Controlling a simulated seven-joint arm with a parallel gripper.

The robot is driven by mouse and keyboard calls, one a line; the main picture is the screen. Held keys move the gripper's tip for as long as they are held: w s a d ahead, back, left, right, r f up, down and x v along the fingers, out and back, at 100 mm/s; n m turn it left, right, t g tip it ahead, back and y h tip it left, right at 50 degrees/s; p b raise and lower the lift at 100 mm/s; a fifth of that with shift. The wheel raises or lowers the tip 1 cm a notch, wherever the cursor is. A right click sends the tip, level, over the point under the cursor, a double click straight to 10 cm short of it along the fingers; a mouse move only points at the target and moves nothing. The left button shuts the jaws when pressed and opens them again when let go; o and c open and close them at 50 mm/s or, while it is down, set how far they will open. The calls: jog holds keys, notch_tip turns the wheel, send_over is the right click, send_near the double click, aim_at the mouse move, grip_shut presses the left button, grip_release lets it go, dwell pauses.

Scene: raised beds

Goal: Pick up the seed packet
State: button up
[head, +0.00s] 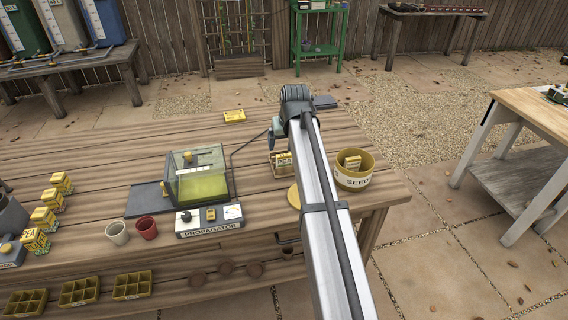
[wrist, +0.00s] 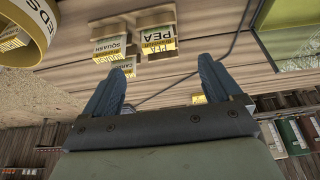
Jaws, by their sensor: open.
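Several seed packets are in view, and I cannot tell which one is meant. A packet marked PEA (head: 284,160) stands in a small wooden holder beside my arm. In the wrist view the PEA packet (wrist: 159,33) shows beyond the fingers, near packets marked SQUASH (wrist: 109,47) and one that seems to read CARROT (wrist: 157,46). Another yellow packet (head: 234,116) lies alone at the back of the bench. One more packet (head: 350,161) sits in the yellow SEEDS tin (head: 353,181). My gripper (wrist: 162,69) is open with nothing between its fingers; in the head view my arm mostly hides it.
The propagator (head: 209,222) with its clear cover stands left of my arm. More packets (head: 43,218) line the bench's left side. The bench's back left has free room.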

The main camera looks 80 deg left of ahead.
aim_at(284, 156)
jog(key=x, duration=1)
jog(key=shift+w+f, duration=0.15)
jog(key=shift+f, duration=0.15)
jog(key=c, duration=1)
jog(key=shift+c, duration=0.2)
jog(key=shift+r, duration=0.15)
